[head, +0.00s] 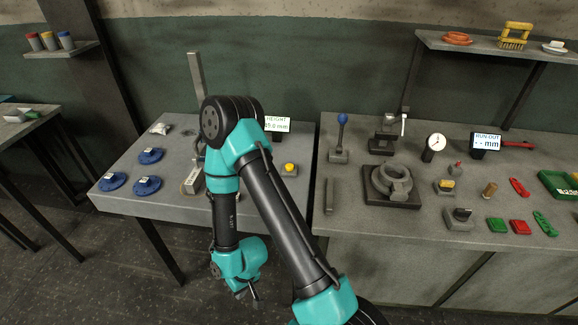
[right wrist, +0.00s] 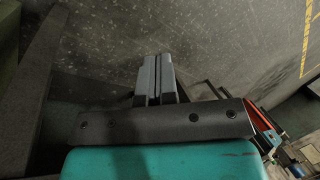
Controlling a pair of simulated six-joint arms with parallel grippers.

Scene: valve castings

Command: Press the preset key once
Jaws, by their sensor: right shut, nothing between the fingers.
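A yellow button on a grey box (head: 289,170) sits at the right edge of the left table, below the height display (head: 277,124), which reads about 45.0 mm. A second yellow-topped box (head: 444,187) stands on the right table. I see no legible label saying which is the preset key. My right gripper (head: 253,293) hangs low in front of the left table, apart from both buttons. In the right wrist view its fingers (right wrist: 157,78) are together and empty, pointing over the dark floor. My left gripper is not in view.
My right arm hides part of the left table. Blue flanged castings (head: 147,186) lie at its left, beside a tall upright post (head: 196,85). The right table holds a ring casting on a block (head: 391,182), a dial gauge (head: 434,146), the run-out display (head: 486,143) and small coloured parts.

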